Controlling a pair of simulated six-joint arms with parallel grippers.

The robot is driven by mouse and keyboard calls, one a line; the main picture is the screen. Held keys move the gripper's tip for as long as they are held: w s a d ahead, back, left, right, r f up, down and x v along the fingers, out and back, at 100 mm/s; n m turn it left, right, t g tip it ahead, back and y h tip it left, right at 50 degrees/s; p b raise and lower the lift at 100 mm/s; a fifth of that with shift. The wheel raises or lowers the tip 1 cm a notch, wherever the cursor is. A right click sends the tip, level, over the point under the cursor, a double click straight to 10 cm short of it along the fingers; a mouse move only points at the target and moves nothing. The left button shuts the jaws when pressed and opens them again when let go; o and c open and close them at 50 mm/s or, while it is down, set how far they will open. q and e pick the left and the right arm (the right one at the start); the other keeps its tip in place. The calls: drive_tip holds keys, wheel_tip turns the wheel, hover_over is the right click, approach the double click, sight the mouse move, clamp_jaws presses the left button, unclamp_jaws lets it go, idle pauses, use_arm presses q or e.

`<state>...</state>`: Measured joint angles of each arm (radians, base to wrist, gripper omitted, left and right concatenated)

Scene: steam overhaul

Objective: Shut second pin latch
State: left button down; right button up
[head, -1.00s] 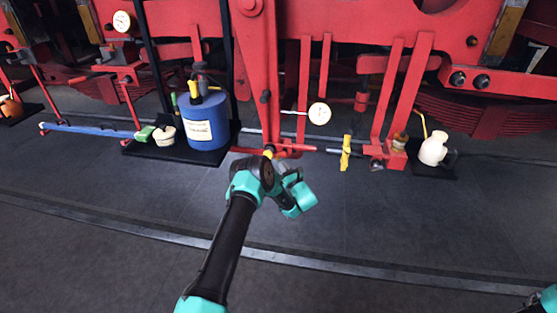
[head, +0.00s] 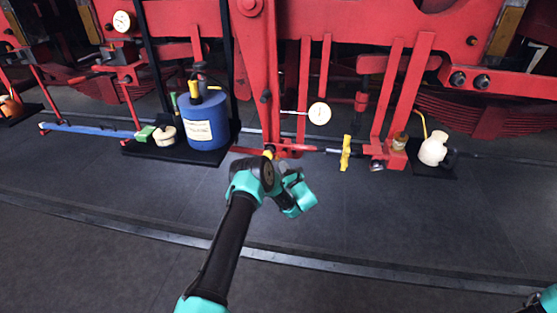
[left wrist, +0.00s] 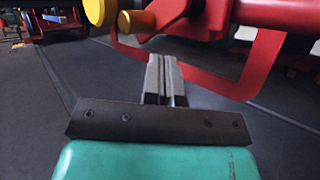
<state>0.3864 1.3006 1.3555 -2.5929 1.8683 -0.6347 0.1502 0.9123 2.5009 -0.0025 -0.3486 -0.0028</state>
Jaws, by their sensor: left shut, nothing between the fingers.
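My left gripper (left wrist: 167,80) is shut and empty; its two grey fingers meet in the left wrist view. The fingertips are just below a red flat bar frame. In the head view a yellow knob (head: 268,154) shows at the far edge of my left wrist, which hides my fingers. A yellow handle (head: 345,153) stands upright on the rod to the right. I cannot tell which yellow part is the second pin latch.
A blue drum (head: 206,122) stands on a black mat to the left. A white dial gauge (head: 319,113) and red linkage hang behind the rod. A white jug (head: 432,150) stands to the right. The grey floor in front is clear.

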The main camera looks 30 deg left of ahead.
use_arm(q)
drive_tip(key=shift+a+r, duration=0.1)
drive_tip(key=shift+r, duration=0.05)
drive_tip(key=shift+s+a+r, duration=0.1)
drive_tip(key=shift+a+r, duration=0.05)
drive_tip(key=shift+r, duration=0.05)
idle(0.3)
drive_tip(key=shift+s+a+r, duration=0.2)
drive_tip(key=shift+a+r, duration=0.35)
drive_tip(key=shift+r, duration=0.25)
idle(1.6)
drive_tip(key=shift+f, duration=0.1)
drive_tip(key=shift+w+d+f, duration=0.15)
drive_tip(key=shift+d+f, duration=0.25)
drive_tip(key=shift+f, duration=0.15)
drive_tip(key=shift+w+d+f, duration=0.15)
drive_tip(key=shift+d+f, duration=0.25)
drive_tip(key=shift+f, duration=0.1)
drive_tip(key=d+f, duration=0.1)
drive_tip(key=f, duration=0.1)
drive_tip(key=w+d+f, duration=0.1)
drive_tip(key=d+f, duration=0.1)
idle(0.7)
